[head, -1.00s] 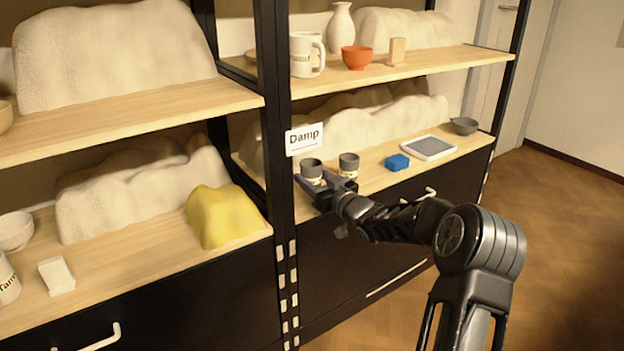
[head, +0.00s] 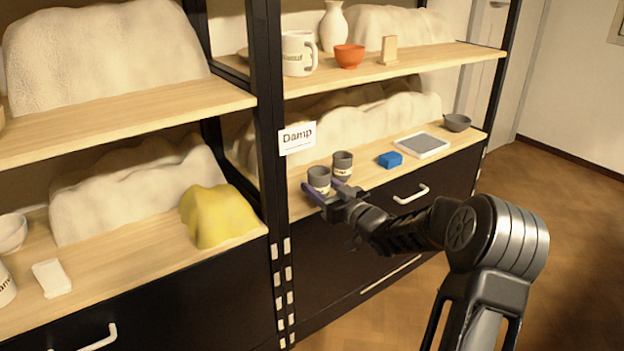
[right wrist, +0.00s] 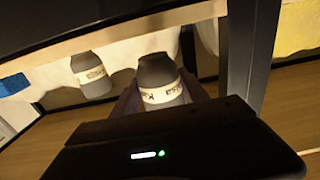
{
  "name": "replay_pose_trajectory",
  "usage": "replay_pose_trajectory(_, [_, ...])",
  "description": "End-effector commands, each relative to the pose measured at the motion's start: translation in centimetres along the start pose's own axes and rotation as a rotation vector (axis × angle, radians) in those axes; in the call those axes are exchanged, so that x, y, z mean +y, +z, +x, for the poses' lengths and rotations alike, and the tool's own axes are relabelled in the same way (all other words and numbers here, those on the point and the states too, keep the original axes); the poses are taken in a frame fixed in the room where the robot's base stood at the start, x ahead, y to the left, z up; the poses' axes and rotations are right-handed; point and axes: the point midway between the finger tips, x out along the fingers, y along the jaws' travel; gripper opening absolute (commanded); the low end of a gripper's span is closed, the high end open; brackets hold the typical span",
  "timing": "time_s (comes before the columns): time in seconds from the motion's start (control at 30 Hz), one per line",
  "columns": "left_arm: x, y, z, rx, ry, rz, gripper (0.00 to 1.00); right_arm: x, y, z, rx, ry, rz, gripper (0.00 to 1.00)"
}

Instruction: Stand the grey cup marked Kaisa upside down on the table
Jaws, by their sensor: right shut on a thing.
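A grey cup (head: 319,178) with a pale lettered band is between the fingers of my right gripper (head: 321,187), at the front of the lower right shelf. My right gripper is shut on it. The cup looks upright, mouth up, in the head view; whether it touches the shelf I cannot tell. In the right wrist view the held cup (right wrist: 160,75) shows part of its lettering, which looks like Kaisa. A second grey cup (head: 343,163) with a similar band stands just behind to the right; it also shows in the right wrist view (right wrist: 92,75). My left gripper is out of view.
A blue block (head: 390,160), a grey-topped tray (head: 421,146) and a grey bowl (head: 457,122) stand farther right on this shelf. A Damp sign (head: 297,138) hangs by the black post (head: 267,150) on the left. The upper shelf (head: 440,60) overhangs behind.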

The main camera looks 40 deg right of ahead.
Motion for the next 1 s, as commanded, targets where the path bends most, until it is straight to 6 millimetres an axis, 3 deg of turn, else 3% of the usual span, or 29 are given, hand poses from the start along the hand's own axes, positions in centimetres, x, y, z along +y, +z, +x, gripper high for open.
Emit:
replay_pose_trajectory(0.53, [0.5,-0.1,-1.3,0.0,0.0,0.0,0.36,0.0,-0.2,-6.9,0.001,0.001,0.0,0.16])
replay_pose_trajectory(1.0, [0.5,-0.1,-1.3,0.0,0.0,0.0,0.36,0.0,-0.1,-7.5,0.002,0.0,0.0,0.16])
